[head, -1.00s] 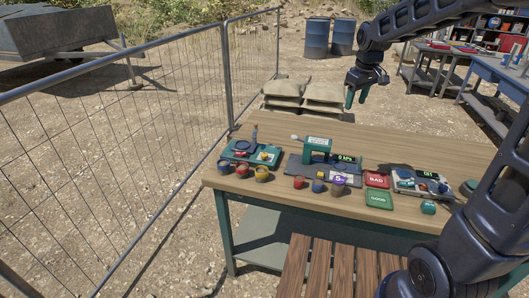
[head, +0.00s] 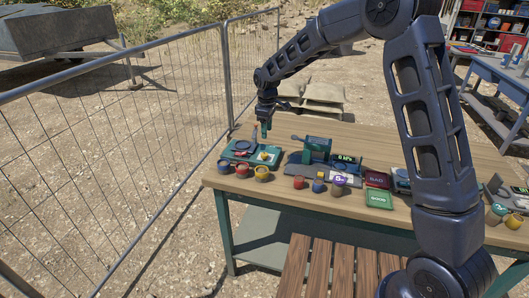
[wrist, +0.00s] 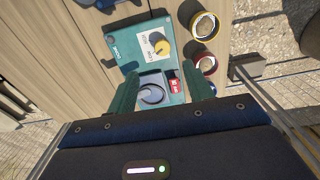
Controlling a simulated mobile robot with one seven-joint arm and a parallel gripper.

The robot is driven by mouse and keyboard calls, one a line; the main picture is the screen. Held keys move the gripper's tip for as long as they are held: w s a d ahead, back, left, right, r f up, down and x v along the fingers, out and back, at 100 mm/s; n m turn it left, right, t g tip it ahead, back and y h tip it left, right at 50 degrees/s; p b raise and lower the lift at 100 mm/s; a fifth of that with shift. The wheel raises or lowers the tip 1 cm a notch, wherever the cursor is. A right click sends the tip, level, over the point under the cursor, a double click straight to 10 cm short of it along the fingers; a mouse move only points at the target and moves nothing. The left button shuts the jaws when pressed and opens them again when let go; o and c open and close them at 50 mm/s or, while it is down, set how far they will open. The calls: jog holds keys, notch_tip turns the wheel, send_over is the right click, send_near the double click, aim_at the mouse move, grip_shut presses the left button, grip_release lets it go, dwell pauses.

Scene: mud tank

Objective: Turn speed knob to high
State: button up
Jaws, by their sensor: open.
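A teal mixer-like unit (head: 231,151) sits at the left end of the wooden table. It carries a yellow knob (head: 264,156) on a white label. In the wrist view the yellow knob (wrist: 162,48) lies ahead of the fingers, with label print too small to read surely. A round grey disc (wrist: 152,94) and a red switch (wrist: 174,84) sit on the same plate, nearer the gripper. My gripper (head: 265,130) is open and empty, above the back of the unit. Its teal fingers (wrist: 158,72) appear on either side of the plate, apart from the knob.
Blue, red and yellow-rimmed cups (head: 242,170) stand along the unit's front edge. A green press-like device (head: 317,150) stands to the right, with small pots before it. A wire fence (head: 160,130) runs left of the table.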

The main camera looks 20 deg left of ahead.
aim_at(265, 154)
jog(key=f, duration=1.1)
jog(key=shift+s+a+f, duration=0.15)
jog(key=shift+a+f, duration=0.1)
jog(key=shift+a, duration=0.15)
jog(key=shift+c, duration=0.4)
jog(key=c, duration=0.9)
